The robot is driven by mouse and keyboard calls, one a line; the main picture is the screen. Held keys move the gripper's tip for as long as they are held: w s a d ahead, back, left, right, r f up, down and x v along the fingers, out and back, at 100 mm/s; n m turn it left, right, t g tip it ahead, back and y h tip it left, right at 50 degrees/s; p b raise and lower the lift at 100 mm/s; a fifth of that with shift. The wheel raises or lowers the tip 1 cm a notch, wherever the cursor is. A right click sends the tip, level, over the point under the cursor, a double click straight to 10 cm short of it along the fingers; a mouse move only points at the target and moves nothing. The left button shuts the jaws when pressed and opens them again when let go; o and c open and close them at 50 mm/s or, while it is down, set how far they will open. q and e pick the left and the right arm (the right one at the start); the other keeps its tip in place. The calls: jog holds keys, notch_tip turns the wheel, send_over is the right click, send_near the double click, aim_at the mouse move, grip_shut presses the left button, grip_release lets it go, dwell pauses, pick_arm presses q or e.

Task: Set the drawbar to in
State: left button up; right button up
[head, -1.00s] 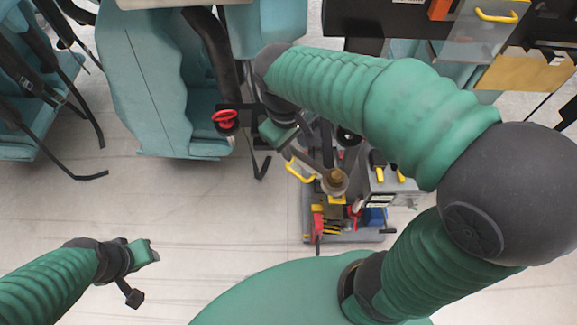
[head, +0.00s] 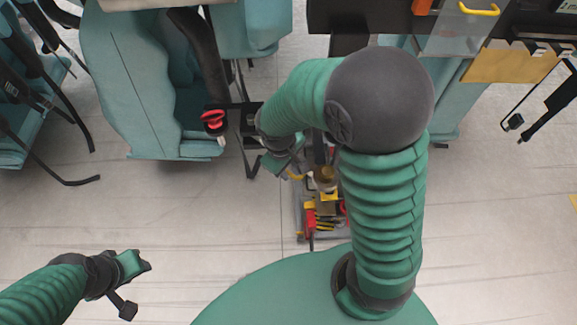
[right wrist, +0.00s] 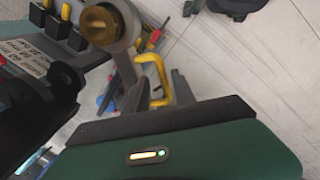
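I cannot tell for sure which part is the drawbar. A yellow loop handle (head: 295,177) shows just below my right gripper (head: 285,160) in the head view. In the right wrist view the yellow handle (right wrist: 155,77) is beyond the dark finger pad, with a brass-coloured knob (right wrist: 108,22) on a grey lever to its left. The knob also shows in the head view (head: 324,175).
A teal coaster car (head: 130,90) stands at left, with a red knob (head: 213,120) on a dark bracket at its near end. A low cart of tools (head: 325,215) stands under my right arm. A yellow-tan panel (head: 515,63) is at upper right. The floor at left front is clear.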

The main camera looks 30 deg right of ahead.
jog(key=shift+a+f, duration=0.2)
jog(key=shift+a, duration=0.05)
jog(key=shift+a+r, duration=0.1)
jog(key=shift+a, duration=0.15)
jog(key=shift+c, duration=0.7)
jog(key=c, duration=0.5)
jog(key=shift+d, duration=0.25)
grip_shut()
jog(key=shift+s+a, duration=0.1)
jog(key=shift+s, duration=0.05)
